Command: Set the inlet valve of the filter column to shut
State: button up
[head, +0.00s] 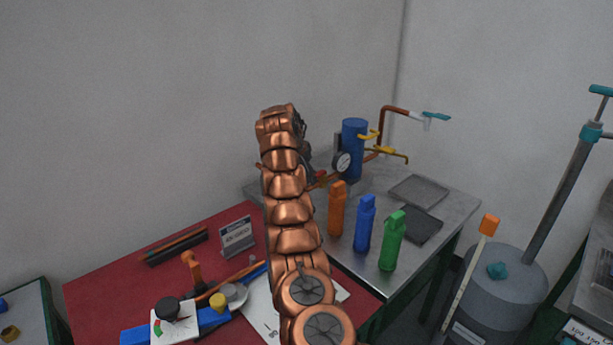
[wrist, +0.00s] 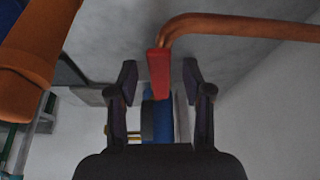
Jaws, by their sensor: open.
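The blue filter column (head: 354,150) stands at the back of the grey metal table, with a round gauge on its left side. A red valve handle (head: 321,176) shows low to its left, near a copper pipe; no label shows. In the wrist view, the red handle (wrist: 158,74) lies between the spread fingers of my gripper (wrist: 160,80), with a gap on each side. A copper pipe (wrist: 240,27) runs from it to the right. Part of the blue column (wrist: 157,122) shows beyond it. My arm mostly hides my gripper in the head view.
Orange (head: 337,208), blue (head: 364,224) and green (head: 392,240) bottles stand along the table's near side. Yellow handles (head: 368,135) and a copper pipe with a teal-handled tap (head: 432,116) are by the column. Dark flat plates (head: 418,190) lie to the right.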

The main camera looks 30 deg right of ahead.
grip_shut()
dwell(0.3)
dwell(0.3)
